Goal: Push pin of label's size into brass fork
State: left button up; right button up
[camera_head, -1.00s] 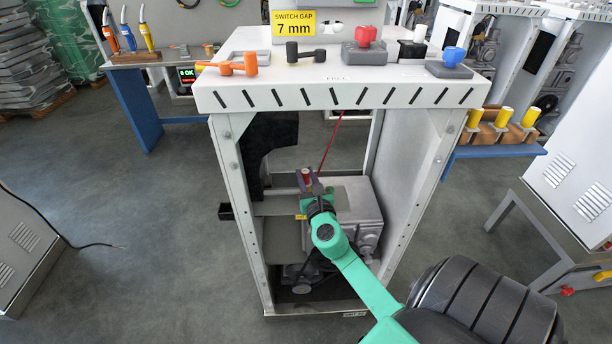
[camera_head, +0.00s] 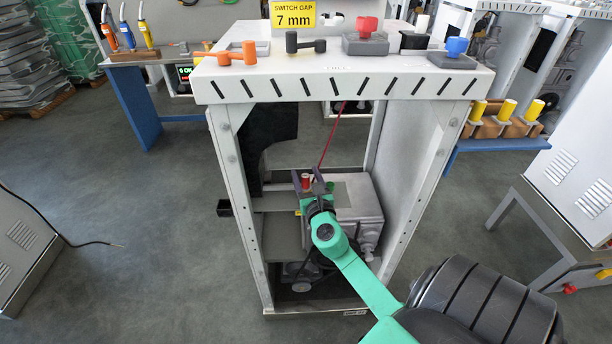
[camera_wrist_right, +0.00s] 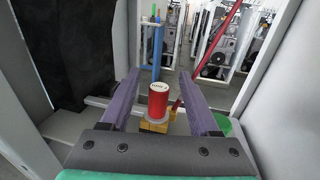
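My right gripper (camera_head: 308,177) reaches into the lower bay of the white frame. Its two purple fingers are open in the right wrist view (camera_wrist_right: 164,95), with a gap on either side of a red pin (camera_wrist_right: 158,101). The red pin (camera_head: 305,181) stands upright, its pale top facing up with tiny marking I cannot read. Its lower end meets a brass-yellow piece (camera_wrist_right: 152,126), probably the brass fork; how deep the pin sits is hidden. A yellow label (camera_head: 293,16) reads "SWITCH GAP 7 mm". My left gripper is not in view.
The white frame's top (camera_head: 340,76) carries orange, black, red and blue handled parts. Its side posts (camera_head: 232,170) flank my right arm. A grey box (camera_head: 357,200) sits beside the gripper. A thin red rod (camera_head: 330,140) rises behind the pin.

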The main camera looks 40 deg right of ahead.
jog(key=shift+s+f, duration=0.1)
jog(key=shift+s+a, duration=0.2)
jog(key=shift+s, duration=0.05)
jog(key=b+v, duration=0.3)
jog(key=v, duration=1)
jog(key=shift+s+a, duration=0.2)
jog(key=shift+s, duration=0.15)
